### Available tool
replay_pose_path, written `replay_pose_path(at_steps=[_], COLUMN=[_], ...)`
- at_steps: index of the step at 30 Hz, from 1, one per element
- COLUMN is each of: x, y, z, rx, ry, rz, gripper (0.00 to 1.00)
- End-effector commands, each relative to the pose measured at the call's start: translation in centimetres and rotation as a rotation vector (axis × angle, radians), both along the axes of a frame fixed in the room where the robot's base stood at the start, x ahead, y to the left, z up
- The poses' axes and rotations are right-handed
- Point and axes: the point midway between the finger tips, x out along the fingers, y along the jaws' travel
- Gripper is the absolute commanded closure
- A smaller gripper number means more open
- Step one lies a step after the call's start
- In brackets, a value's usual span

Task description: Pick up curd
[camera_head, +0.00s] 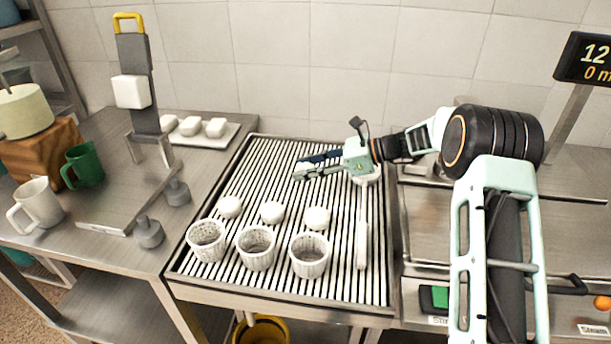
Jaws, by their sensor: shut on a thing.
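Three white rounded curds lie in a row on the slatted drain rack: a left curd (230,207), a middle curd (272,212) and a right curd (318,218). My gripper (300,168) is above the back part of the rack, pointing left, behind and apart from these curds. Three white perforated baskets stand in front of the curds: a left basket (207,241), a middle basket (257,248) and a right basket (309,256).
A pale ladle (362,240) lies along the rack's right side, partly behind my gripper. A press stand (137,80), weights (149,232), a green mug (83,165) and a white mug (37,205) stand left. White blocks sit on a tray (220,140) behind. The rack's back left is clear.

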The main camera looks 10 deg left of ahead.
Motion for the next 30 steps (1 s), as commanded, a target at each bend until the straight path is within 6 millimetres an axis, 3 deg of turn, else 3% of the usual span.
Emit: replay_pose_path(at_steps=[9, 19, 30], x=[-3.9, -8.5, -10.1], y=[-3.7, -7.8, -9.2], z=[5.9, 8.3, 9.2], rx=[-0.002, -0.002, -0.001], ry=[0.001, 0.002, 0.003], rz=[-0.005, -0.003, -0.001], gripper=[0.89, 0.89, 0.89])
